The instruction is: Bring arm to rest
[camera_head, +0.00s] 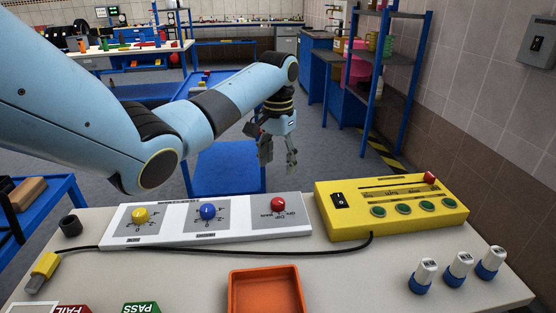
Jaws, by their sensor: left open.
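My left arm comes in from the left and reaches across the upper middle of the view. Its gripper (279,160) hangs with its fingers pointing down, open and empty. It is beyond the far edge of the bench, behind the white panel (165,236) and apart from everything. The white panel carries a yellow knob (140,215), a blue knob (208,211) and a red knob (278,204). To its right sits a yellow box (330,225) with a black switch, several green buttons and a red slider knob (430,177) at the right end of its slot. My right gripper is not in view.
An orange tray (266,273) lies at the bench's front middle. Several white-and-blue bottles (458,268) stand at the right. A black cable (200,250) runs from the yellow box to a yellow plug (43,268).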

